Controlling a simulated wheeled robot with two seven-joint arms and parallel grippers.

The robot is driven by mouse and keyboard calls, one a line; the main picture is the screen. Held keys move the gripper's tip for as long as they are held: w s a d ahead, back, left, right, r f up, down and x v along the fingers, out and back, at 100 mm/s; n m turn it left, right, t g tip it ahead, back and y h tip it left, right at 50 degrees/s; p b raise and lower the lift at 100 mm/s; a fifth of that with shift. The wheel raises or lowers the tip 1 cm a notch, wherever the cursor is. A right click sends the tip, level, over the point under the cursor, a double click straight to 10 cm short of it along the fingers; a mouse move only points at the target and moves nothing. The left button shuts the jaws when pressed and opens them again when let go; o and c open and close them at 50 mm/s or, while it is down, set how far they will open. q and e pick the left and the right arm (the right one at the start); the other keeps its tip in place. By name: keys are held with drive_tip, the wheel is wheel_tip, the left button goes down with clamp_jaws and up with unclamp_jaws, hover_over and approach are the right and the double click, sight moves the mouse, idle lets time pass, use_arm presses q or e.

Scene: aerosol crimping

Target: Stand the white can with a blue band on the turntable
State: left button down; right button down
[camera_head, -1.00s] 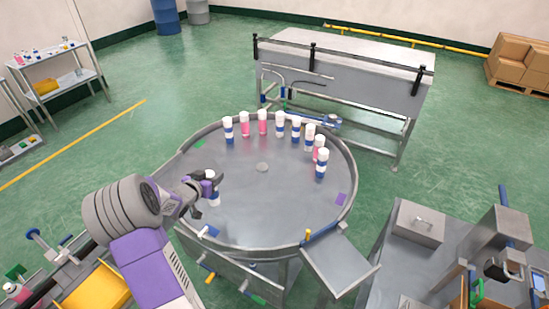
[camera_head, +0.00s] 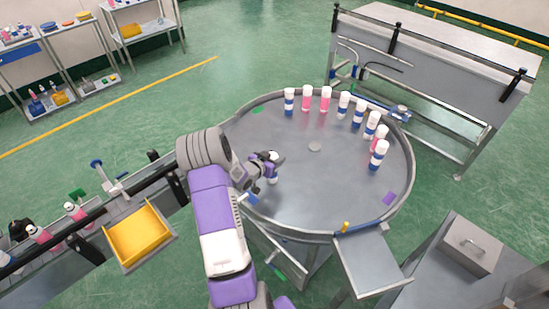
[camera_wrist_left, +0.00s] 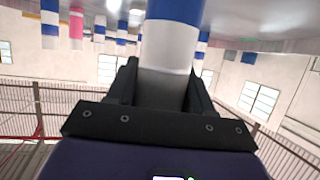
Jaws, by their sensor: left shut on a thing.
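My left gripper (camera_head: 268,168) is over the near left part of the round grey turntable (camera_head: 315,195). It is shut on a white can with a blue band (camera_head: 275,178), largely hidden behind the gripper in the head view. In the left wrist view the can (camera_wrist_left: 168,45) sits between the two black fingers, in line with them, its blue band toward the top of the picture. The can looks upright, at or just above the turntable surface; I cannot tell whether it touches. My right gripper is not in view.
Several white cans with blue or pink bands (camera_head: 358,117) stand in an arc along the turntable's far and right rim. A small disc (camera_head: 315,147) marks its middle. A conveyor with pink bottles (camera_head: 38,234) and a yellow bin (camera_head: 138,237) lie left. A chute (camera_head: 372,265) joins the near rim.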

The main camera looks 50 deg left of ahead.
use_arm(q)
drive_tip(key=shift+f, duration=0.15)
drive_tip(key=shift+f, duration=0.15)
drive_tip(key=shift+c, duration=2.2)
unclamp_jaws()
drive_tip(key=shift+s+r, duration=0.1)
drive_tip(key=shift+r, duration=0.25)
drive_tip(key=v, duration=1.1)
drive_tip(key=shift+s+b, duration=0.4)
drive_tip(key=shift+d, duration=0.1)
